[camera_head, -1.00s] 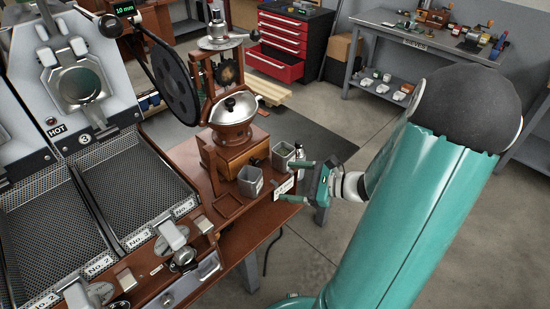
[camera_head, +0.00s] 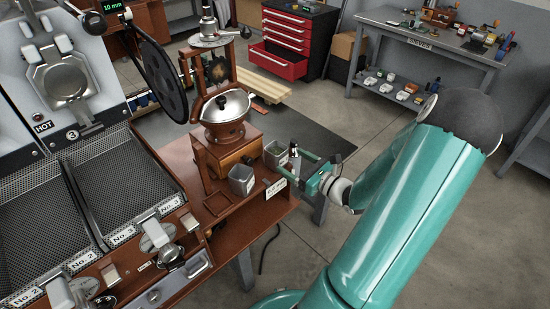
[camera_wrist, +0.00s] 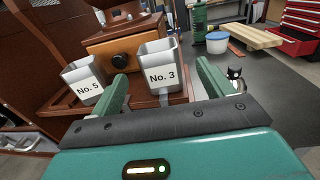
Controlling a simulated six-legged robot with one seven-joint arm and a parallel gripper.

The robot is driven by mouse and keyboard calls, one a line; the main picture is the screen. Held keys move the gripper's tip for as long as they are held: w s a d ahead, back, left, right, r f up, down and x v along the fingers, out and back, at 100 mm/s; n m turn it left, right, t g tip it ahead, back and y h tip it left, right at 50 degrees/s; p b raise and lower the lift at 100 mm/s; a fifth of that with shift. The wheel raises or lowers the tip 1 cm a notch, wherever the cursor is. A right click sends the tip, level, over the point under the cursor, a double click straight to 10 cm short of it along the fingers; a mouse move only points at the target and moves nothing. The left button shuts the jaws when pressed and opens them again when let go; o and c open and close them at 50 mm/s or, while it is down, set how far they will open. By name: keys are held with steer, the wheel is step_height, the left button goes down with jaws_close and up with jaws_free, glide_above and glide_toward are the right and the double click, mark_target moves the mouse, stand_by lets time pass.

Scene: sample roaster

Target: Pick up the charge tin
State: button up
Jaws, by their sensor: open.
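Two grey metal tins stand side by side on the wooden table; I cannot tell from the frames which is the charge tin. In the wrist view one tin is labelled No. 3 (camera_wrist: 162,75) and the other, to its left, No. 5 (camera_wrist: 82,82). In the head view they are the No. 3 tin (camera_head: 275,155) and the No. 5 tin (camera_head: 242,180). My gripper (camera_head: 298,165) is open and empty at the table's right edge. In the wrist view the No. 3 tin shows between the fingers of my gripper (camera_wrist: 164,86), beyond them and seemingly untouched.
A wooden grinder (camera_head: 226,140) with a drawer stands behind the tins. A small black-topped bottle (camera_wrist: 235,76) is close to the right finger in the wrist view. Cooling trays (camera_head: 120,185) fill the left. A red tool cabinet (camera_head: 285,45) stands at the back. Floor is clear at right.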

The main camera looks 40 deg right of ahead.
mark_target(270, 148)
steer(key=w, duration=0.6)
steer(key=w+a, duration=0.1)
steer(key=w, duration=0.2)
steer(key=shift+w+a, duration=0.1)
steer(key=shift+w, duration=0.05)
steer(key=c, duration=1.2)
steer(key=shift+o, duration=0.2)
steer(key=shift+r, duration=0.1)
